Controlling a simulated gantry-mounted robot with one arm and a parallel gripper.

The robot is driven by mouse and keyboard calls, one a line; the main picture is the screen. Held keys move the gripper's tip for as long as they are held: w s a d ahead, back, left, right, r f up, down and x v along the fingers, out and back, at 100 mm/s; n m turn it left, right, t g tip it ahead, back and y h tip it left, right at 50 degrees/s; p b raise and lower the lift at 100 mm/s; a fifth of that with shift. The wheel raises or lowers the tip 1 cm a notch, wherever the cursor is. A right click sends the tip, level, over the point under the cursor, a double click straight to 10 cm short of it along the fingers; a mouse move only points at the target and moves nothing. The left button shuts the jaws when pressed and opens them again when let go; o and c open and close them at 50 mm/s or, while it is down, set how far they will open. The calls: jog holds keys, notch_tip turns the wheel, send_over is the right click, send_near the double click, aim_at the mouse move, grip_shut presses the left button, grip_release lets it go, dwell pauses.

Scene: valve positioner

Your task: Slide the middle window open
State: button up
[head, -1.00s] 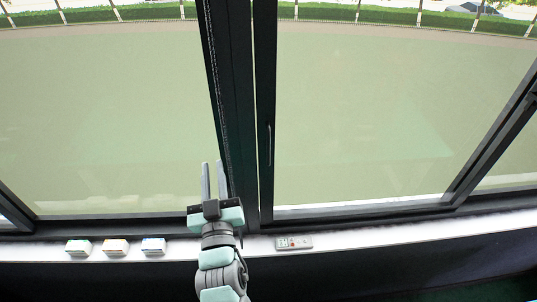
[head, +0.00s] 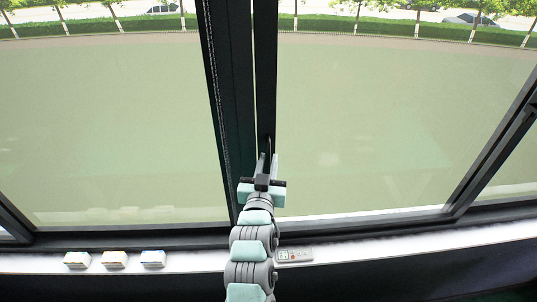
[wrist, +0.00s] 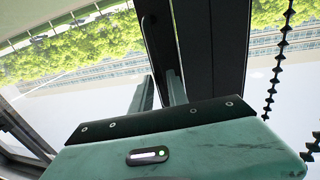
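The middle window (head: 380,125) is a large pane in a dark frame, right of the thick upright post in the head view. Its left frame bar (head: 265,70) carries a slim dark handle (head: 269,146). My gripper (head: 268,158) points up at this bar, with its fingers at the handle's lower part. The bar (wrist: 158,40) and the handle (wrist: 150,22) rise just beyond the fingertips. I cannot tell whether the fingers touch the handle.
The pale sill (head: 360,247) holds a remote-like device (head: 294,255) and three small boxes (head: 114,259) at the left. Another pane (head: 110,120) lies left of the post.

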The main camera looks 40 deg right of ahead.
jog(key=shift+x, duration=0.9)
jog(key=shift+c, duration=0.4)
grip_shut()
dwell(0.5)
